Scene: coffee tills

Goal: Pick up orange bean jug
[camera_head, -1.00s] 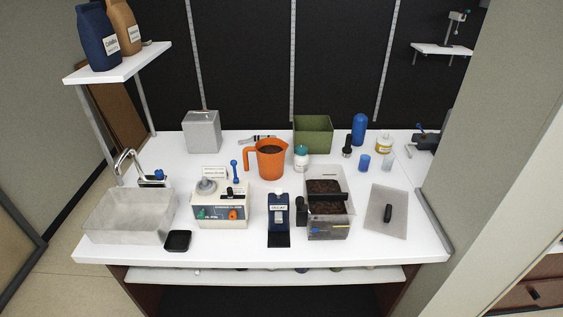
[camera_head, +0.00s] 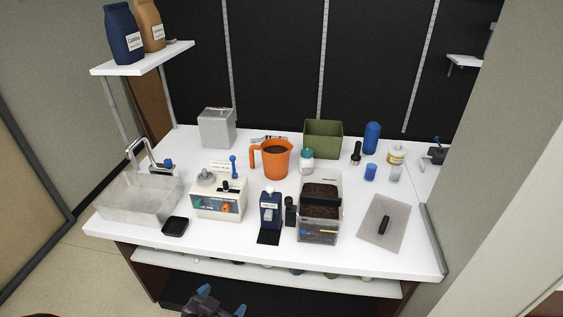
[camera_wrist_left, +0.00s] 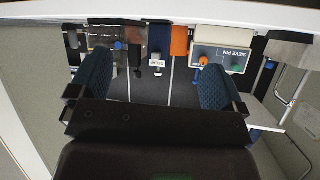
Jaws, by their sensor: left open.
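The orange bean jug (camera_head: 276,163) stands upright on the white counter, handle to the left, with dark contents at its top. In the left wrist view, an orange shape (camera_wrist_left: 180,41) that looks like the jug shows upside down between the counter items. My left gripper (camera_head: 216,296) is at the bottom of the head view, below and in front of the counter edge, well away from the jug. Its two blue padded fingers (camera_wrist_left: 156,82) are spread apart with nothing between them. My right gripper is not in view.
On the white counter (camera_head: 345,258), a grinder-like machine (camera_head: 219,197), a blue dispenser (camera_head: 270,210) and a clear bin of beans (camera_head: 319,228) stand in front of the jug. A white bottle (camera_head: 307,162) and green box (camera_head: 323,140) are close to its right.

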